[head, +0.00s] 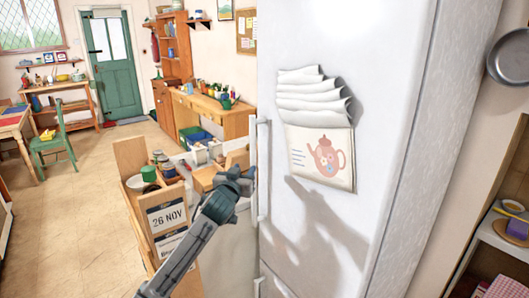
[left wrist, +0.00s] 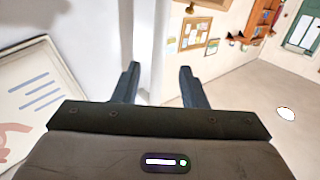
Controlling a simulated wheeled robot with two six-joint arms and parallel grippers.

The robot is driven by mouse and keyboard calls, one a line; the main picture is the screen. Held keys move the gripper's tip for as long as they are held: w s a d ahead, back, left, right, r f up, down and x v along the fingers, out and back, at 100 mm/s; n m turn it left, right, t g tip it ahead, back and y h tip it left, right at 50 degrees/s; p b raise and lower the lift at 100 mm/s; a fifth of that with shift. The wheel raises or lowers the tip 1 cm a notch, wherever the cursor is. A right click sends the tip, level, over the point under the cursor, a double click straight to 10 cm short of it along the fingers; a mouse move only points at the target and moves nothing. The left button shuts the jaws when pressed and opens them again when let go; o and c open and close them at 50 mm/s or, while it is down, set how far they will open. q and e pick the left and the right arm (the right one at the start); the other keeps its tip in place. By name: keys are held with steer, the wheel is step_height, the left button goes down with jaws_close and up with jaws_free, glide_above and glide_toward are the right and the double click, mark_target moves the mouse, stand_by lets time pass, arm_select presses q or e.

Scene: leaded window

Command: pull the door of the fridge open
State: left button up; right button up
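The white fridge (head: 400,60) stands at the right in the head view, its tall upper door (head: 310,215) looking shut. A slim white vertical handle (head: 263,195) runs along the door's left edge. My left gripper (head: 248,177) is at the handle's middle height, just left of it or at it. In the left wrist view its two fingers (left wrist: 160,76) are apart, with a white upright strip, likely the handle (left wrist: 159,45), showing between them. I cannot tell whether they touch it. My right gripper is not in view.
Papers with a teapot picture (head: 322,158) hang on the door. A wooden crate-like unit with a "26 NOV" sign (head: 167,217) stands close left of the fridge. A shelf (head: 500,240) is at the right. The floor (head: 75,215) at the left is clear.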

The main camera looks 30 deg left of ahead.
mark_target(252, 157)
arm_select(q)
steer(key=p+x, duration=0.3)
steer(key=x, duration=0.5)
steer(key=shift+w+a+r+p, duration=0.1)
steer(key=shift+w+r+p, duration=0.05)
steer(key=shift+w+p, duration=0.2)
steer(key=shift+w+a+p, duration=0.15)
steer(key=shift+w+p, duration=0.2)
steer(key=shift+w, duration=0.4)
jaws_close()
